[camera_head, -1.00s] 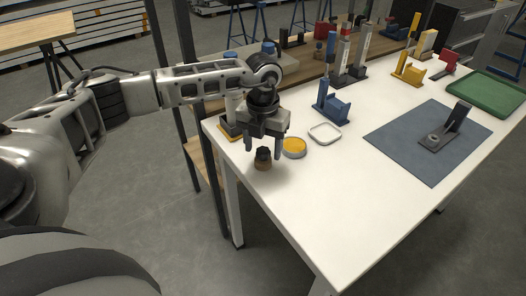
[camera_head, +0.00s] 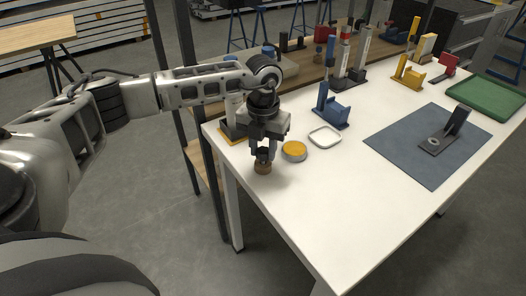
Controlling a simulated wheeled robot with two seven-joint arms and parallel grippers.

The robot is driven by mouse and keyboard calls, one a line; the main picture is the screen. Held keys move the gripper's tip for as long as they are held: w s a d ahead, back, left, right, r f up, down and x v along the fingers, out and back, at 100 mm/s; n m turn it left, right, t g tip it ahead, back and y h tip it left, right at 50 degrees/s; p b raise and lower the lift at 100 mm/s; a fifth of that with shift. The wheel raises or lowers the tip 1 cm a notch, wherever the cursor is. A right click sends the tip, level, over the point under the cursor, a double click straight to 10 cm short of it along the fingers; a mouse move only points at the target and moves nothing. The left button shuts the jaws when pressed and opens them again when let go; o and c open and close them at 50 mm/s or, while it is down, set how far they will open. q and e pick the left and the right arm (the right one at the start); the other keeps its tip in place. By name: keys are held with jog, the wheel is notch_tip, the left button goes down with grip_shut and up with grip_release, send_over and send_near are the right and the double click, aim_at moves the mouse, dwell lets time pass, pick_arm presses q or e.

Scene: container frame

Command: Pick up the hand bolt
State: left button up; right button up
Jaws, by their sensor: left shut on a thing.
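The hand bolt (camera_head: 263,153) has a black knob on top and stands at the near left edge of the white table, over a small brown round base (camera_head: 263,168). My left gripper (camera_head: 263,155) points down from above and is shut on the black knob, one finger on each side. The fingers hide part of the knob. The bolt appears to be still at the brown base; I cannot tell whether there is a gap. My right gripper is not in view.
A round tin with a yellow top (camera_head: 294,151) stands close to the right of my left gripper. Beyond it are a white square ring (camera_head: 325,136) and a blue holder (camera_head: 332,112). A dark mat (camera_head: 400,150) bears a grey fixture (camera_head: 440,143). The table's front middle is clear.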

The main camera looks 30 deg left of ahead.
pick_arm(q)
jog(key=d+r+b, duration=0.2)
jog(key=d+r, duration=1)
jog(key=d, duration=0.2)
jog(key=shift+w, duration=0.45)
